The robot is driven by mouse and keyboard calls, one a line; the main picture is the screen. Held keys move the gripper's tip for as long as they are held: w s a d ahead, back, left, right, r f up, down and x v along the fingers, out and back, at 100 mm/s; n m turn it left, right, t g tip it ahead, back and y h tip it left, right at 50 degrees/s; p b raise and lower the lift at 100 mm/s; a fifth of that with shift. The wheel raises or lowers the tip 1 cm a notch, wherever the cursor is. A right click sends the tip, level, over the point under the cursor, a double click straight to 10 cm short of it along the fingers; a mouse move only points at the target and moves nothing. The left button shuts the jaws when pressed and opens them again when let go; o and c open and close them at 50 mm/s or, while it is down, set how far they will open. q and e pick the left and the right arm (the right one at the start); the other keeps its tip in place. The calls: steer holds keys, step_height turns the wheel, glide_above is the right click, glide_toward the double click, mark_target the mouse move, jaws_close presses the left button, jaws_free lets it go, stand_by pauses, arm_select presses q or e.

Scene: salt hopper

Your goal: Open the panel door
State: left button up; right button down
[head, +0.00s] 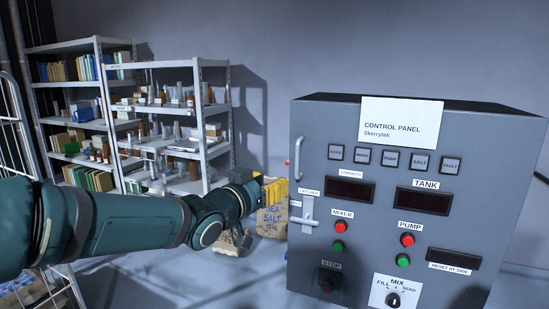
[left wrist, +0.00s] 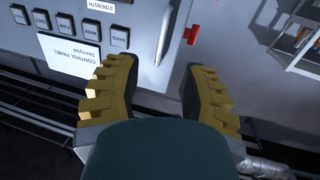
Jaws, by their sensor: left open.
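The grey control panel (head: 385,130) stands at the right of the head view, its front door closed flush as far as I can see. A pale upright bar handle (head: 298,157) is on the door's left edge, with a metal latch (head: 309,212) below it. My left gripper (head: 274,190), with yellow fingers, is just left of the panel edge, near the handle and latch. In the left wrist view its fingers (left wrist: 160,75) are spread with nothing between them; the handle (left wrist: 164,38) lies beyond the fingertips. My right gripper is not in view.
A red part (left wrist: 192,36) sticks out at the panel's edge. Salt sacks (head: 271,222) stand on the floor behind my left gripper. Metal shelves (head: 165,93) with bottles and boxes stand at the back left. A white wire rack (head: 14,125) is at the far left.

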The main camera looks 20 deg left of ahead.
mark_target(297, 173)
arm_select(q)
steer(key=x, duration=0.4)
steer(key=r+x, duration=0.1)
steer(key=x, duration=0.3)
steer(key=r+x, duration=0.1)
steer(key=x, duration=0.4)
steer(key=shift+w+a, duration=0.15)
steer(key=shift+a, duration=0.05)
steer(key=shift+r, duration=0.1)
jaws_close()
